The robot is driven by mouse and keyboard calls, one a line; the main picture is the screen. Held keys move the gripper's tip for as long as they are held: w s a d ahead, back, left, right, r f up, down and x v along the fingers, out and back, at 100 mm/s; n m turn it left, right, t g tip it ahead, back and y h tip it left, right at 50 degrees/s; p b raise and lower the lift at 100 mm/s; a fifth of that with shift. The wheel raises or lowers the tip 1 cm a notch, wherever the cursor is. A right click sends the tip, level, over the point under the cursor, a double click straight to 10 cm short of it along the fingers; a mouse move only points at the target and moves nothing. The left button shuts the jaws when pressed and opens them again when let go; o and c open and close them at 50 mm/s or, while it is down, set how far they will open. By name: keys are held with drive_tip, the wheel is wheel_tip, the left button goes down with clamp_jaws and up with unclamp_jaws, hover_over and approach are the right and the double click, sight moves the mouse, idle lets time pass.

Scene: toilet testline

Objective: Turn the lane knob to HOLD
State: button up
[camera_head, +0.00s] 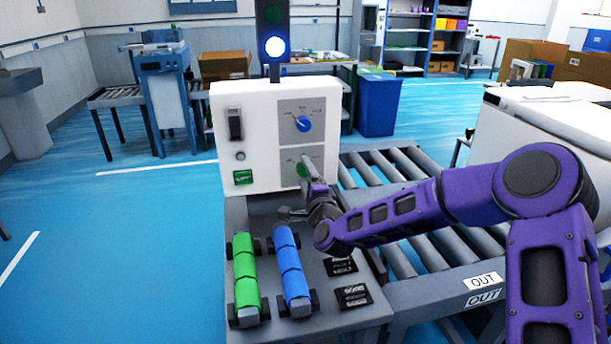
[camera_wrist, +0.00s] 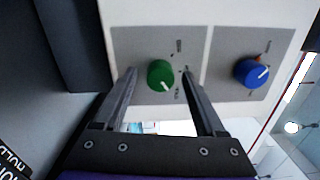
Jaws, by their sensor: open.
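A white control box (camera_head: 260,140) carries two round knobs, each on a grey plate. The blue knob (camera_head: 303,123) is the upper one; it also shows at the right in the wrist view (camera_wrist: 251,72). The green knob (camera_head: 302,170) is below it, partly hidden by my gripper; in the wrist view the green knob (camera_wrist: 159,73) has a white pointer line. The plate lettering is too small to read, so I cannot tell which knob is the lane knob. My gripper (camera_wrist: 160,78) is open, its fingers on either side of the green knob in that view; contact is unclear.
A green roller bar (camera_head: 246,280) and a blue roller bar (camera_head: 291,272) lie on the grey bench before the box, beside black label plates (camera_head: 352,296). A black switch (camera_head: 235,124) is on the box. A roller conveyor (camera_head: 430,262) runs at the right.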

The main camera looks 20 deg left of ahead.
drive_tip(key=shift+s, duration=0.1)
drive_tip(key=v, duration=1.7)
drive_tip(key=shift+d+p, duration=0.15)
drive_tip(key=shift+p, duration=0.2)
drive_tip(key=shift+f, duration=0.2)
